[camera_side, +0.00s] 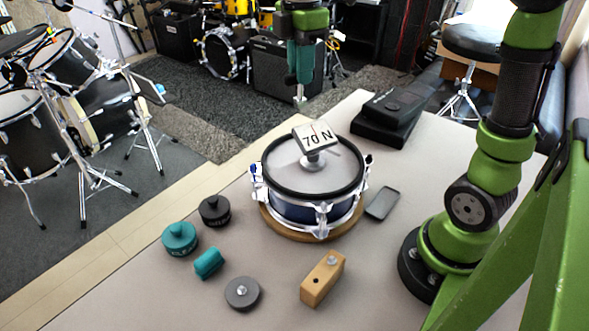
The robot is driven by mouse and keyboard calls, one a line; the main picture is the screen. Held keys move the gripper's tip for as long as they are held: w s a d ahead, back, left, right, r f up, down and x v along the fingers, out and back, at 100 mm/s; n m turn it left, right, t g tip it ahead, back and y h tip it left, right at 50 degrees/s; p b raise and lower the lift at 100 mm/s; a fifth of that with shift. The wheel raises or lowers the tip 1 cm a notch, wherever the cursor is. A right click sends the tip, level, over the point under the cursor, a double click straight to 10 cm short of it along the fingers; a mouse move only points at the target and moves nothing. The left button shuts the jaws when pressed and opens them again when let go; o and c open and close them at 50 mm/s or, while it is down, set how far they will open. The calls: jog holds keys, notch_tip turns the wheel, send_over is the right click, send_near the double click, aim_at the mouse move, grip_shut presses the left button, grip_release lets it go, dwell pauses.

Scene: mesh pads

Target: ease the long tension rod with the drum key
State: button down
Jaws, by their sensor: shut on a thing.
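My gripper (300,83) hangs above and behind the drum, high over the table. Its teal fingers are shut on a small silvery piece (300,96) that points down and looks like the drum key. The small blue drum (292,211) has a pale head, a black hoop and silvery lugs, and sits on a round wooden base (275,228). Tension rods stand around its rim at the left (254,170), front (322,210) and right (368,160). I cannot tell which is the long one. A gauge (314,138) reading "70 N" stands on the head. The gripper is apart from the drum.
A wooden block (322,280) lies in front. A phone (382,203) and black pedal (393,112) are right.

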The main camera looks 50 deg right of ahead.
jog(key=s+a+m, duration=0.5)
jog(key=m, duration=0.9)
send_over(325, 204)
notch_tip(325, 204, down, 6)
jog(key=shift+f, duration=0.15)
jog(key=shift+f, duration=3.4)
jog(key=shift+r, duration=0.1)
